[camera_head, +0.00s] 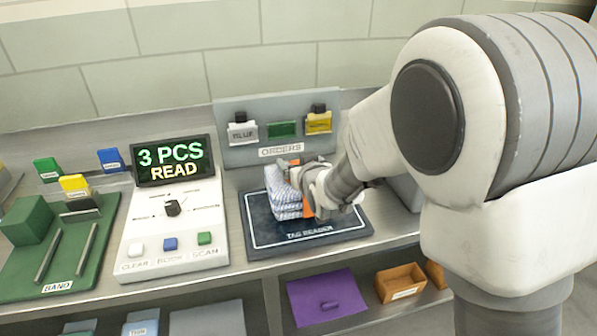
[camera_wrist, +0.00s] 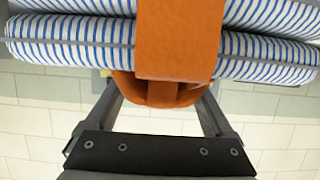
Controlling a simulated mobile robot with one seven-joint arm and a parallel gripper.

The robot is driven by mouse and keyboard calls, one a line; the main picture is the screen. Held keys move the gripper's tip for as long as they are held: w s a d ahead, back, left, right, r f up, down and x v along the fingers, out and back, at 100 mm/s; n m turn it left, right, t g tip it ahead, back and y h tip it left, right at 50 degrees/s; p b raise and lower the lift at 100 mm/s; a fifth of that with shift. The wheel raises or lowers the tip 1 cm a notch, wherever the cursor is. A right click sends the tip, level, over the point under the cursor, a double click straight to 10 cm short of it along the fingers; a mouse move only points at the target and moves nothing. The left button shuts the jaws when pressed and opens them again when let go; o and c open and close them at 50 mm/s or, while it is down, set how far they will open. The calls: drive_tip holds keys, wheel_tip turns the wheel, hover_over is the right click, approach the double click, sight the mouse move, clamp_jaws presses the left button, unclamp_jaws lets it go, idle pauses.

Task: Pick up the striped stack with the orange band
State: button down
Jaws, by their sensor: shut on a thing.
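The striped stack (camera_head: 281,193), blue and white folded cloth, is at the tag reader mat (camera_head: 258,238). Its orange band (camera_head: 306,201) wraps around its middle. In the wrist view the striped stack (camera_wrist: 75,38) fills the top, with the orange band (camera_wrist: 180,40) between the fingers. My gripper (camera_wrist: 165,95) is shut on the stack at the band. In the head view my gripper (camera_head: 312,185) comes in from the right and hides part of the stack. I cannot tell whether the stack touches the mat.
A console (camera_head: 175,225) with a screen reading "3 PCS READ" stands left of the mat. A green band station (camera_head: 75,262) is farther left. An orders board (camera_head: 235,155) with coloured tags stands behind. A purple cloth (camera_head: 325,297) and an orange-brown tray (camera_head: 401,283) lie on the lower shelf.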

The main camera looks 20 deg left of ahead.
drive_tip(key=w+d+r+p, duration=0.1)
drive_tip(key=w+d+r, duration=0.1)
drive_tip(key=d+r, duration=0.5)
drive_tip(key=d, duration=0.4)
drive_tip(key=shift+d+r, duration=0.25)
drive_tip(key=shift+r, duration=0.1)
